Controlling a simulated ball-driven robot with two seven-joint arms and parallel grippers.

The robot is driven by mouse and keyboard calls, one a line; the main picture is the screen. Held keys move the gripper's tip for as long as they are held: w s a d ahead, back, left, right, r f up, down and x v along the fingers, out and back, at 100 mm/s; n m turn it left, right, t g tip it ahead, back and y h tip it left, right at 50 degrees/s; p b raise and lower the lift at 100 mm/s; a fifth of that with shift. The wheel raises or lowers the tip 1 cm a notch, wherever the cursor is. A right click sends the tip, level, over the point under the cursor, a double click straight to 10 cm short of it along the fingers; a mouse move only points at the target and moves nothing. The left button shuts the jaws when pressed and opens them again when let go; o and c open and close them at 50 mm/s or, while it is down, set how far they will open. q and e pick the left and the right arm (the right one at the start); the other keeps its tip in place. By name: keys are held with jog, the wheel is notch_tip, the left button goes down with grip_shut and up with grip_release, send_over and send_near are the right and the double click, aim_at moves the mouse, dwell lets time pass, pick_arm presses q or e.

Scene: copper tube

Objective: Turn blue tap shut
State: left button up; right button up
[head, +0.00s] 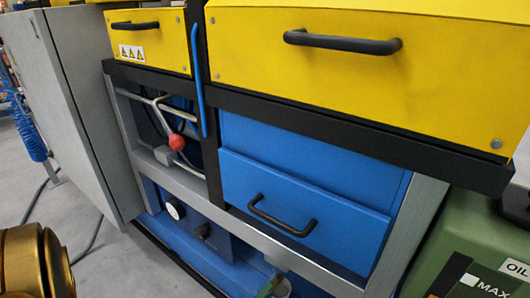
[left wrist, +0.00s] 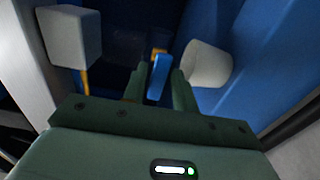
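In the left wrist view the blue tap handle (left wrist: 159,77) is a narrow blue lever with a yellow-orange part (left wrist: 158,52) at its far end. My left gripper (left wrist: 158,82) has its two dark green fingers on either side of the lever. The fingers look apart, with narrow dark gaps beside the lever; contact is hard to judge. In the head view the tap is not clearly seen; a small cluster at the bottom edge is too small to make out. My right gripper is in neither view.
A grey block (left wrist: 71,36) and a whitish cylinder (left wrist: 208,64) flank the fingers in the wrist view. The head view shows yellow drawers (head: 340,75), a blue drawer (head: 300,205), a red-knobbed lever (head: 176,142) and a green oil can (head: 490,245).

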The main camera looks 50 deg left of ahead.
pick_arm(q)
jog(key=shift+w+r, duration=0.1)
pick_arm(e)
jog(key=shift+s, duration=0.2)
pick_arm(q)
jog(key=p+v, duration=0.4)
jog(key=v, duration=1.2)
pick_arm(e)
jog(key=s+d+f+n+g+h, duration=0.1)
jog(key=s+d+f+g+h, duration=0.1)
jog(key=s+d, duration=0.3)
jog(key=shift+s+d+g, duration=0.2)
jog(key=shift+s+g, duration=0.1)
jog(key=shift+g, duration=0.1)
pick_arm(q)
jog(key=shift+d, duration=0.1)
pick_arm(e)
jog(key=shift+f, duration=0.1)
